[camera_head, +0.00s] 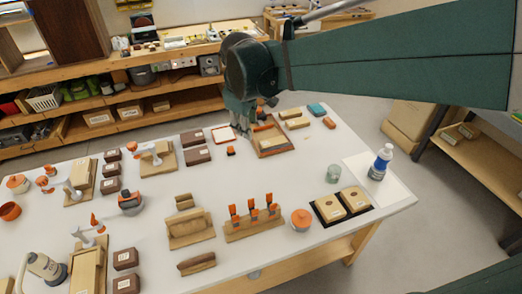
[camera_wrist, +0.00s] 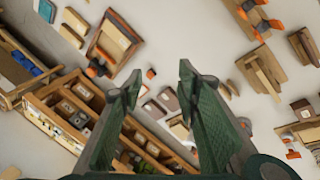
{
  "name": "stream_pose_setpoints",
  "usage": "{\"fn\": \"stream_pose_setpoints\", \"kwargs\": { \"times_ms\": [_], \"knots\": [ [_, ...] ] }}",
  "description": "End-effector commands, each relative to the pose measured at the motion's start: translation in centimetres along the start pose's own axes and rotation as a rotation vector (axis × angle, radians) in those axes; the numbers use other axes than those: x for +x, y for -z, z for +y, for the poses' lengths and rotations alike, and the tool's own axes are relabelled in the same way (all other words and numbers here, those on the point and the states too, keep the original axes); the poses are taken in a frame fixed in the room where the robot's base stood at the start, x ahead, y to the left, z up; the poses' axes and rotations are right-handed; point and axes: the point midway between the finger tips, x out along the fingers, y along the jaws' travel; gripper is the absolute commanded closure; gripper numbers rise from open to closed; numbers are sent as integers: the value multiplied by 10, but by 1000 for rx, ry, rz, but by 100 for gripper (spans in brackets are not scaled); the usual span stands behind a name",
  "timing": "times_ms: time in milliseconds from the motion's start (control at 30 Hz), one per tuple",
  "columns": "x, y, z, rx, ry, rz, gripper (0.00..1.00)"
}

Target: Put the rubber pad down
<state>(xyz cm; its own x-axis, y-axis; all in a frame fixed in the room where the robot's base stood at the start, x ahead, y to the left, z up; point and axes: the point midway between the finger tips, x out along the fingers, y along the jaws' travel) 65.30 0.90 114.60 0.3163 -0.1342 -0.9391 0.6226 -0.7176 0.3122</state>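My gripper (camera_head: 243,122) hangs over the far side of the white table, near a wooden tray (camera_head: 285,148) with an orange edge. In the wrist view its two green fingers (camera_wrist: 158,82) are spread wide, with nothing visible between them. No object is clearly identifiable as the rubber pad. A small teal block (camera_head: 317,109) lies flat at the table's far right corner, and a teal piece (camera_wrist: 47,10) shows at the upper left of the wrist view; I cannot tell whether it is the pad. The wooden tray also shows in the wrist view (camera_wrist: 97,38).
Dark brown boxes (camera_head: 197,155), a red-edged white tray (camera_head: 216,140) and pale wooden blocks (camera_head: 297,123) lie near the gripper. A bottle (camera_head: 381,162) and a glass (camera_head: 333,172) stand at the right. A shelf bench (camera_head: 180,90) is behind. The table has bare patches mid-right.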

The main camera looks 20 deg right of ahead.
Motion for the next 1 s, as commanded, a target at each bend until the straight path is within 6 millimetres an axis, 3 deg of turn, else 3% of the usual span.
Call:
{"fn": "stream_pose_setpoints", "kwargs": {
  "times_ms": [500,1000],
  "knots": [
    [-38,-67,-46,283,-13,121,68],
    [-51,-125,-96,560,-5,239,68]
  ]
}}
